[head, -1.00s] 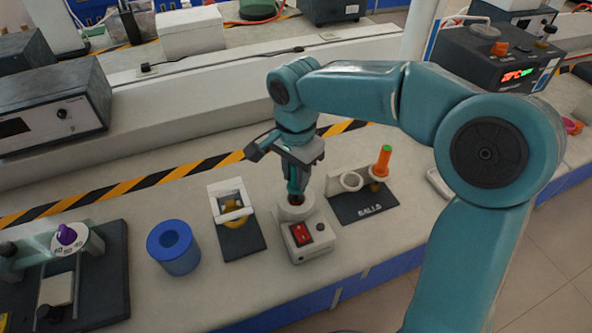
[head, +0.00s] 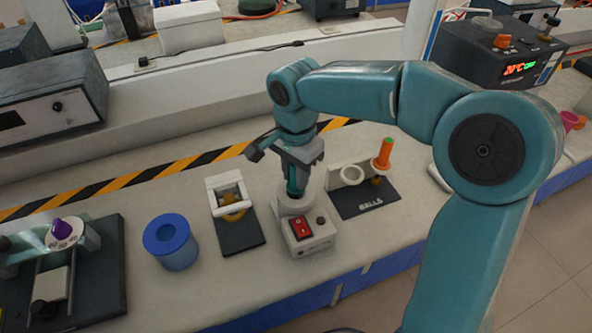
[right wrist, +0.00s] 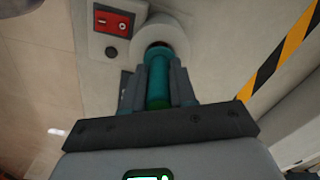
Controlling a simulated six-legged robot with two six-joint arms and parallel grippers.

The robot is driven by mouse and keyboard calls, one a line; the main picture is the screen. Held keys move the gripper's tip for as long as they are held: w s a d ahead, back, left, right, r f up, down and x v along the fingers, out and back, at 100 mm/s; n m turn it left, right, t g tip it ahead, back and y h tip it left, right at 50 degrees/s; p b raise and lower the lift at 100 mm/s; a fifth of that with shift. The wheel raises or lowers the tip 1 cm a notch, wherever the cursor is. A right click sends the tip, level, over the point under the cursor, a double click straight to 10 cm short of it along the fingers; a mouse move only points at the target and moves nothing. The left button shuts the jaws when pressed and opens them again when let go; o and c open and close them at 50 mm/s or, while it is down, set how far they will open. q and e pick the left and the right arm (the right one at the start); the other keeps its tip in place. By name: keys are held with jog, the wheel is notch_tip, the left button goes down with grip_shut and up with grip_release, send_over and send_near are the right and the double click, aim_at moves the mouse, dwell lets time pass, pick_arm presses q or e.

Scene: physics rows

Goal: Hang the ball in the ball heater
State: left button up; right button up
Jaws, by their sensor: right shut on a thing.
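The ball heater (head: 309,242) is a small white box with a red switch and a round, ring-topped cup at its back. My right gripper (head: 296,188) points down right over that cup. In the right wrist view its two fingers (right wrist: 158,88) are shut on a teal handle (right wrist: 158,85), which points into the dark opening of the heater's ring (right wrist: 172,35). The ball at the handle's end is hidden, so I cannot tell how deep it sits. My left gripper is not in view.
Right of the heater stands a dark BALLS stand (head: 362,200) with an empty-looking white ring and an orange-topped handle (head: 384,152). To the left are a dark plate with a white frame (head: 240,235) and a blue cylinder (head: 172,245). Bench room in front is narrow.

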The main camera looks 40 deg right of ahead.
jog(key=shift+f+b, duration=0.35)
jog(key=shift+f, duration=0.25)
jog(key=o, duration=1.4)
jog(key=shift+r, duration=0.1)
notch_tip(320, 180, up, 7)
jog(key=p, duration=0.6)
jog(key=shift+s, duration=0.1)
